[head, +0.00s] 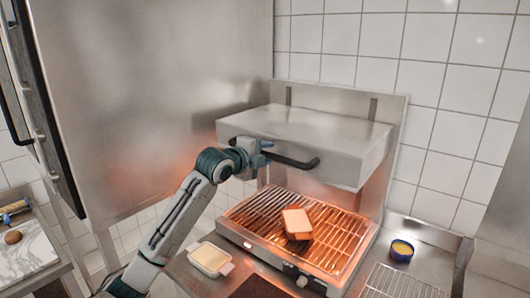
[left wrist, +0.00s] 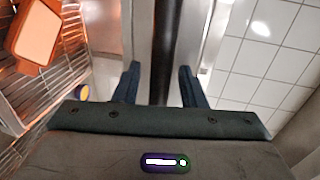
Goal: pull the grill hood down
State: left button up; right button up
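The grill hood (head: 315,137) is a steel box raised above the glowing grill grate (head: 265,213). A dark bar handle (head: 300,163) runs along its front. My left gripper (head: 262,153) is at the left part of this handle. In the left wrist view, its two dark fingers (left wrist: 160,80) are apart, one on each side of the dark handle (left wrist: 163,35), with a gap visible beside the bar. The gripper looks open around the handle, not clamped on it. My right gripper is in neither view.
A small rectangular dish (head: 297,223) sits on the grate under the hood. A pale dish (head: 210,259) stands on the counter at front left. A small round tin (head: 402,250) and a wire rack (head: 400,284) are at right. A tall steel cabinet (head: 150,90) stands left of the grill.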

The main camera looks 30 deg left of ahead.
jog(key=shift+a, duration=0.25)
